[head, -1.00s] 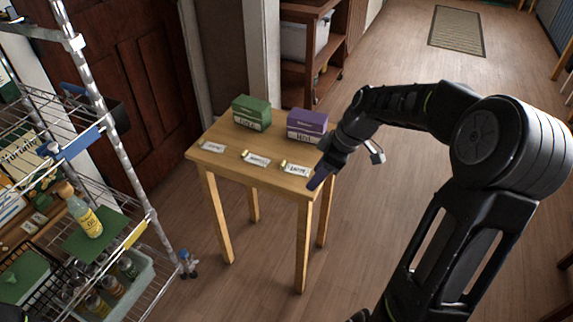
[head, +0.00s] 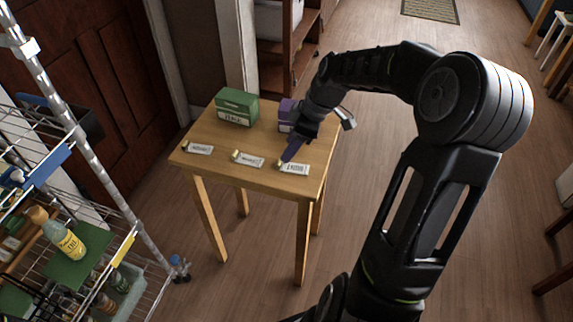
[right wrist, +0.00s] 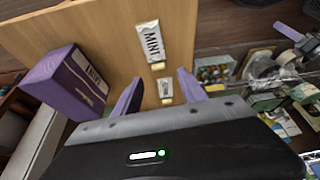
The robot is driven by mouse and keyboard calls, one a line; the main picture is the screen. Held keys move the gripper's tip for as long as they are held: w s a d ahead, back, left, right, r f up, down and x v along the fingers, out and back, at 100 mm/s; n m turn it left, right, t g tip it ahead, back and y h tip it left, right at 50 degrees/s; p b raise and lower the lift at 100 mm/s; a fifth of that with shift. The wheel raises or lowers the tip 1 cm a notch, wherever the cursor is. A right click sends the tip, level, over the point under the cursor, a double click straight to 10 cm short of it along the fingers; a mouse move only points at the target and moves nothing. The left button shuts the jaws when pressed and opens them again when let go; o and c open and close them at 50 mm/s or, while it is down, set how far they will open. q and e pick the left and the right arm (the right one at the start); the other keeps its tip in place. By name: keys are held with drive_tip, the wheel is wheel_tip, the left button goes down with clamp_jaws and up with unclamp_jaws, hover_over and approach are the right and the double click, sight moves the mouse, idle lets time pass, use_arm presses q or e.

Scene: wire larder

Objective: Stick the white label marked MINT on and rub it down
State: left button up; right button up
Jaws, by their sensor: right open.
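The white label marked MINT (right wrist: 150,42) lies on the wooden table (head: 230,141), with a small yellow tab at one end. It appears to be the rightmost of three white labels (head: 294,168) in the head view. My right gripper (head: 289,152) has purple fingers and hangs just above and behind that label. In the right wrist view the right gripper (right wrist: 157,92) is open and empty, with a second label (right wrist: 166,88) showing beyond, between its fingers. A purple box (head: 286,115) stands behind, partly hidden by my arm; it also shows in the right wrist view (right wrist: 65,80). My left gripper is out of view.
A green box (head: 237,105) stands at the table's back left. Two other white labels, left (head: 199,149) and middle (head: 248,159), lie near the front edge. A wire rack (head: 85,160) with bottles stands to the left.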

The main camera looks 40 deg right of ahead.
sight(282, 166)
drive_tip(key=shift+w+a+f, duration=0.2)
drive_tip(key=shift+f, duration=0.45)
drive_tip(key=shift+x, duration=2.65)
drive_tip(key=shift+w+d+r, duration=0.1)
drive_tip(key=shift+w, duration=0.1)
clamp_jaws()
